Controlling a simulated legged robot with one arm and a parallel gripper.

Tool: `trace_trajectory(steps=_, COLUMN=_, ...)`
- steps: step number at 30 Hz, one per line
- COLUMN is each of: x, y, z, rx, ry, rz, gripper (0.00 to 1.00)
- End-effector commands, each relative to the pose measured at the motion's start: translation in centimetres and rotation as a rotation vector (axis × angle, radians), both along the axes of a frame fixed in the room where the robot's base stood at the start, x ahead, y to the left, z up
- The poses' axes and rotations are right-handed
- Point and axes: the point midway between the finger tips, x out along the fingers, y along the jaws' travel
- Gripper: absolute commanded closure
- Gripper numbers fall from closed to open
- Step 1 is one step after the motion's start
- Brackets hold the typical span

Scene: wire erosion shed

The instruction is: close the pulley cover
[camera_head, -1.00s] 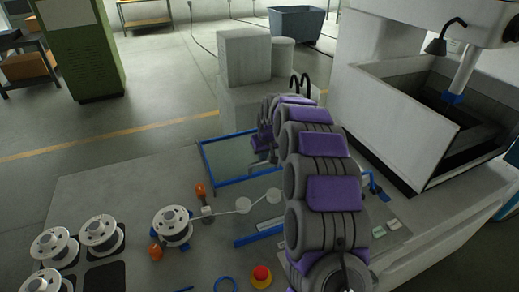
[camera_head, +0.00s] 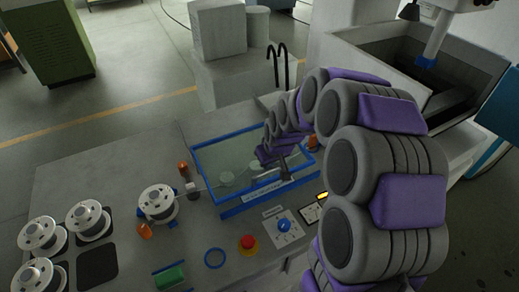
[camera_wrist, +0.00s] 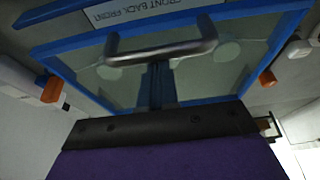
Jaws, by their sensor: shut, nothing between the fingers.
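The pulley cover (camera_head: 209,147) is a clear panel in a blue frame. In the head view it lies low over the pale round pulleys (camera_head: 227,178), which show through it. Its front edge is at or close to the blue, labelled front strip (camera_head: 262,195); I cannot tell if it is fully seated. In the wrist view the blue frame (camera_wrist: 85,88) surrounds the clear panel, with a grey bar handle (camera_wrist: 165,52) across it. My gripper (camera_wrist: 157,75) is shut and empty, its fingertips right by the handle; contact is unclear. It also shows in the head view (camera_head: 283,172), over the cover.
Wire spools (camera_head: 158,202) stand to the left. A red stop button (camera_head: 248,243), a blue knob (camera_head: 284,226) and a lit yellow indicator (camera_head: 322,195) are at the front. Black hoses (camera_head: 276,62) rise behind. A machine tank (camera_head: 455,75) stands at right.

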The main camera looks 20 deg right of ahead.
Motion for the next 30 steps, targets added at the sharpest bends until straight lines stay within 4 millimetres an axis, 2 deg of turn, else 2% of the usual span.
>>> trace_trajectory(steps=3, x=-1.8, y=-0.4, z=0.0, rx=0.001, ry=0.002, rz=-0.002, gripper=1.00)
trace_trajectory(steps=9, x=-3.5, y=-0.7, z=0.0, rx=0.000, ry=0.001, rz=0.000, gripper=1.00)
trace_trajectory(steps=26, x=-4.6, y=-0.8, z=-0.1, rx=0.001, ry=0.009, rz=0.002, gripper=1.00)
trace_trajectory(steps=30, x=-5.0, y=-0.8, z=0.6, rx=0.001, ry=0.010, rz=0.002, gripper=1.00)
